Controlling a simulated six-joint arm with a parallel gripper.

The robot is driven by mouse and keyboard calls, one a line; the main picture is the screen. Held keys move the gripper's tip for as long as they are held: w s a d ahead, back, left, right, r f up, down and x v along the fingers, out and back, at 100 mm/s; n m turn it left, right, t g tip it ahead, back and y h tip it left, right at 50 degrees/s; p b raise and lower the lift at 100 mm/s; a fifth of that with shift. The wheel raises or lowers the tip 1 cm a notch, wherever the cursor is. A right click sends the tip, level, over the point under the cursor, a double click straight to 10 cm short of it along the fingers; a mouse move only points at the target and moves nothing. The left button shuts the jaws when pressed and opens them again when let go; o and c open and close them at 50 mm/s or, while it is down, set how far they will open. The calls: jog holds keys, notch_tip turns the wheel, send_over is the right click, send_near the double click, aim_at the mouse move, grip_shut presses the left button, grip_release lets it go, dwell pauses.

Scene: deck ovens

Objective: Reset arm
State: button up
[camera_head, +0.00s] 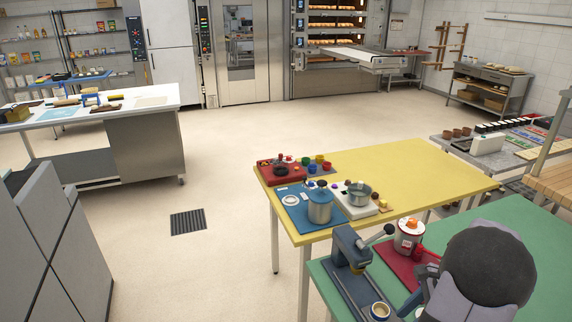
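A large dark grey rounded part with lighter grey pieces stands at the bottom right, over the green table (545,238); it looks like a link of my arm. No gripper fingers show, so I cannot see whether my gripper holds anything. Close to the left of the arm, a blue-grey lever press (351,248) stands on the green table. A red tray (397,262) with a white and red pot (409,233) lies between the press and the arm.
A yellow table (430,175) behind holds a blue mat (296,214) with a steel pot (320,206), a white board (352,207) with a saucepan, and small coloured cups. A white-topped counter (150,101) stands left, deck ovens (337,22) at the back.

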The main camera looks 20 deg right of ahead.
jog(key=s+a+r+n+g+h, duration=0.1)
jog(key=s+a+n+g+h, duration=0.15)
jog(key=a+n, duration=2.45)
notch_tip(320, 180, down, 42)
jog(key=a+m+b, duration=0.2)
jog(key=m+b, duration=0.1)
jog(key=b, duration=3.9)
jog(key=shift+a+h, duration=0.35)
